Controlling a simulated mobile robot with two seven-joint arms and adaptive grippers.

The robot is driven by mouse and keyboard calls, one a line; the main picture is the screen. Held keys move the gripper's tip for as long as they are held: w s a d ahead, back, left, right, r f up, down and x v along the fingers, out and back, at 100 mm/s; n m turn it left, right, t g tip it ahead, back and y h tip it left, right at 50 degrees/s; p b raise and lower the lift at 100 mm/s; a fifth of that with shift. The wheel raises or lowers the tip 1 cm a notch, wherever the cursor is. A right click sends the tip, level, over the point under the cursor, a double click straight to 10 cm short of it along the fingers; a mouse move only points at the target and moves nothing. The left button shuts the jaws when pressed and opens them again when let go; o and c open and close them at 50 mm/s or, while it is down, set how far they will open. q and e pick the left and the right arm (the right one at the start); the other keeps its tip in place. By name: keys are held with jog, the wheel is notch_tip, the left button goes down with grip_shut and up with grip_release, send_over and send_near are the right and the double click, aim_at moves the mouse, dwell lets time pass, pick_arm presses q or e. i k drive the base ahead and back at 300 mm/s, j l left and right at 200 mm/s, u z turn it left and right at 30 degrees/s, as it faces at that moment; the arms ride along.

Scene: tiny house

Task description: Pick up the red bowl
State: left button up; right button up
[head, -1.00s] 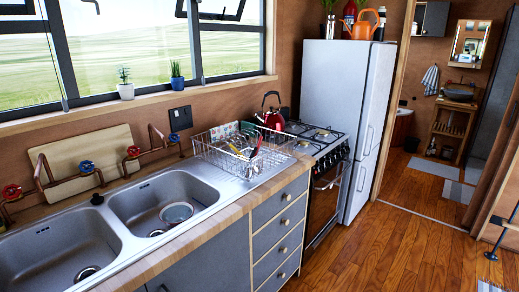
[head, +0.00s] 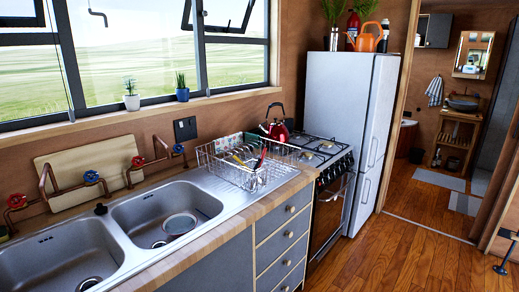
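I cannot make out a clearly red bowl. A small round dish (head: 180,224) lies in the right basin of the double sink (head: 150,206); its inside looks grey, and I cannot tell its outer colour. The wire dish rack (head: 250,176) on the drainboard holds several dishes and some red pieces too small to identify. Neither of my grippers is in view.
The counter runs along the window wall, with grey drawers (head: 284,239) below. A red kettle (head: 276,130) stands on the stove (head: 322,150), beside the white fridge (head: 342,120). The wooden floor (head: 395,262) at lower right is mostly clear.

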aim_at(181, 229)
jog(key=i+l+u, duration=0.1)
jog(key=u, duration=0.5)
jog(key=i+l+u, duration=0.15)
jog(key=l, duration=0.15)
jog(key=i+l+u, duration=0.15)
jog(key=l, duration=0.15)
jog(key=i+l+u, duration=0.15)
jog(key=l, duration=0.15)
jog(key=i+l, duration=0.1)
jog(key=l, duration=0.2)
jog(key=i+l+u, duration=0.1)
jog(key=l, duration=0.2)
jog(key=i+l, duration=0.1)
jog(key=l, duration=0.2)
